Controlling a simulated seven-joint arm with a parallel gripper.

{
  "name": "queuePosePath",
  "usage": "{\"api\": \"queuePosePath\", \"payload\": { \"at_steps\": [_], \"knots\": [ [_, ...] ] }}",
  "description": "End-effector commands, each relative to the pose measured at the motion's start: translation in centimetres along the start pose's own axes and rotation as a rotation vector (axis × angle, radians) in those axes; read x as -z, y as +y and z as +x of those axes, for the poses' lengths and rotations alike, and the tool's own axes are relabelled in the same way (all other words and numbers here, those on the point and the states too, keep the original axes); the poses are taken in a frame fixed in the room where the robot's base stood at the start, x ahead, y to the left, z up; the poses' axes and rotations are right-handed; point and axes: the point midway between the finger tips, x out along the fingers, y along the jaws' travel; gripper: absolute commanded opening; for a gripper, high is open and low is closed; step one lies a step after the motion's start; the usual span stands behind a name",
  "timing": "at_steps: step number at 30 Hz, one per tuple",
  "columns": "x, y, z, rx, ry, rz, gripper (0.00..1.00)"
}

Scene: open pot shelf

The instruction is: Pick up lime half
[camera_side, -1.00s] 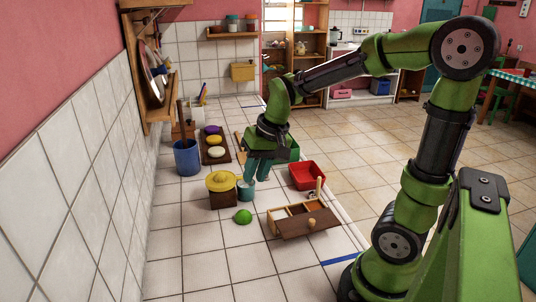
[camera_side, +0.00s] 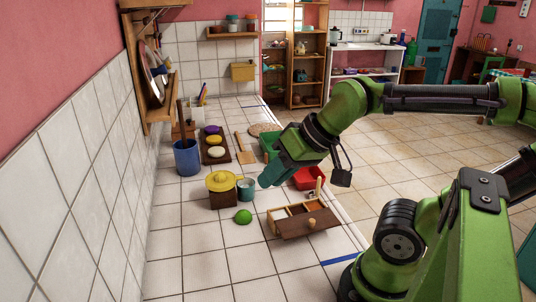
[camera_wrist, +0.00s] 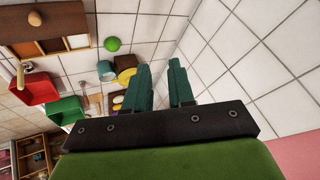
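The lime half (camera_side: 243,217) is a small bright green dome on the white tiled surface, in front of the teal cup (camera_side: 246,188) and left of the wooden box. It also shows in the wrist view (camera_wrist: 112,44), upper left of my fingers. My gripper (camera_side: 268,181) is above and to the right of the lime half in the side view, tilted toward the lower left. In the wrist view its two teal fingers (camera_wrist: 160,67) stand apart with nothing between them. The lime half is apart from the fingers and unobstructed in both views.
A blue pot (camera_side: 187,158) stands near the wall. Tiles in front of the lime half are clear.

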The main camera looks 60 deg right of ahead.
Motion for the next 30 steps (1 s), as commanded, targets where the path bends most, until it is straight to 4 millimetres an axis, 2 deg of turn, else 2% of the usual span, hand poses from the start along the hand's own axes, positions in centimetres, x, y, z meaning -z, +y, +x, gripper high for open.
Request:
{"api": "queuePosePath", "payload": {
  "at_steps": [15, 26, 30],
  "knots": [
    [0.03, 0.01, 0.0, 0.0, 0.0, 0.001, 0.25],
    [0.03, 0.01, 0.0, 0.0, 0.0, 0.001, 0.8],
    [0.03, 0.01, 0.0, 0.0, 0.0, 0.001, 0.82]
  ]
}}
